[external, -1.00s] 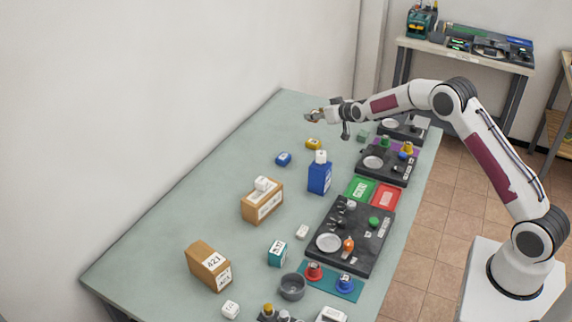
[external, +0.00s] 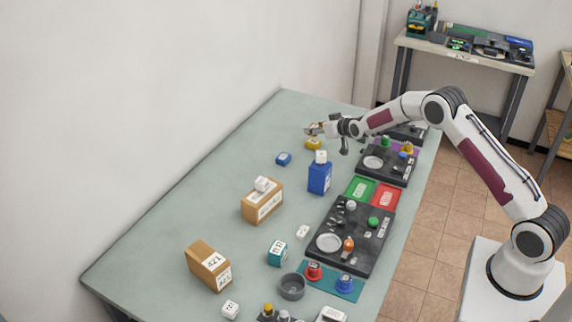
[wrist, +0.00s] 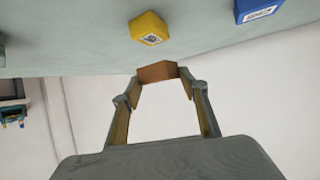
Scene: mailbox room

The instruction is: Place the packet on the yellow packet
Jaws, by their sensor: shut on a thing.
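My gripper (external: 314,129) is shut on a small brown packet (wrist: 157,71), which sits between the fingertips in the wrist view. In the external view the held packet is too small to make out clearly. The yellow packet (external: 313,144) lies on the green table near its far end. It also shows in the wrist view (wrist: 150,27), beyond the held packet, with a printed label on it. In the external view my gripper appears just above the yellow packet and partly overlaps it. A gap shows between the two packets in the wrist view.
A blue packet (external: 283,159) lies left of the yellow one. A blue box (external: 319,180) with a white cube (external: 320,156) on top stands in front. A dark tray (external: 381,176) with dishes is to the right. The table's far left is clear.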

